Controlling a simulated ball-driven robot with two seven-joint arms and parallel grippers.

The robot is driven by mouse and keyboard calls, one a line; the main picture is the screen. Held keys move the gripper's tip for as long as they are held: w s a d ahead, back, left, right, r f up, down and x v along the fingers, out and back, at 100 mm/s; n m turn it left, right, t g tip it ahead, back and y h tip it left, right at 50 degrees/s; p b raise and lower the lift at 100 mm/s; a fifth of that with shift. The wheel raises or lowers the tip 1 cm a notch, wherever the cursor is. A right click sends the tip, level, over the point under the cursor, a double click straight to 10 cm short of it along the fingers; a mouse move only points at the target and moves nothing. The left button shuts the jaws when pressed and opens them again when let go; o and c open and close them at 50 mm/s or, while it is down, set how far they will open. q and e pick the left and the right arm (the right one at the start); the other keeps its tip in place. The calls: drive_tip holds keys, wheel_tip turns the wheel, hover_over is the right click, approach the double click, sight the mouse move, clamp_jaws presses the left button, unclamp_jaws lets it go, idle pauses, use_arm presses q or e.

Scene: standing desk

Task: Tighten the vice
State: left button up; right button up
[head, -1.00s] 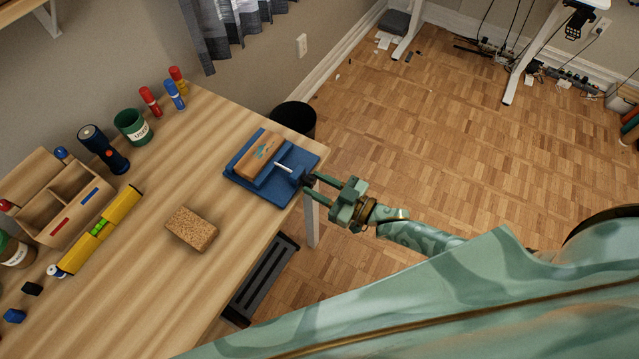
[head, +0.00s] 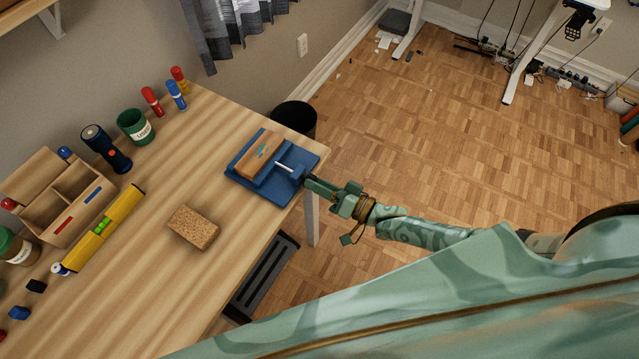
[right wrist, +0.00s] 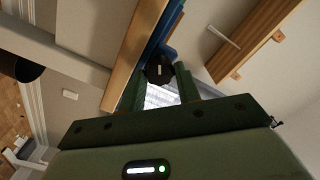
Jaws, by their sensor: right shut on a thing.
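The blue vice (head: 284,193) sits at the right corner of the wooden desk. A pale screw rod (head: 286,166) runs from the vice toward the desk's edge. My right gripper (head: 311,183) is at the outer end of this rod. In the right wrist view its two green fingers (right wrist: 160,82) are shut on the vice's black knob (right wrist: 158,67). In the head view the gripper mostly hides the knob. My left gripper is not in view.
A cork-coloured block (head: 193,228) lies on the desk, left of the vice. A yellow level (head: 104,229), a wooden organizer (head: 66,205), a flashlight (head: 105,148), a green cup (head: 136,127) and markers stand farther left. A black bin (head: 295,117) is behind the desk corner.

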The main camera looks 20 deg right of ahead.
drive_tip(key=shift+f+m, duration=0.1)
drive_tip(key=shift+m, duration=0.5)
drive_tip(key=shift+s+m, duration=0.1)
drive_tip(key=shift+m, duration=0.2)
drive_tip(key=o, duration=1)
drive_tip(key=p+v, duration=0.1)
drive_tip(key=v, duration=1.5)
drive_tip(key=shift+d, duration=0.15)
drive_tip(key=shift+f, duration=0.1)
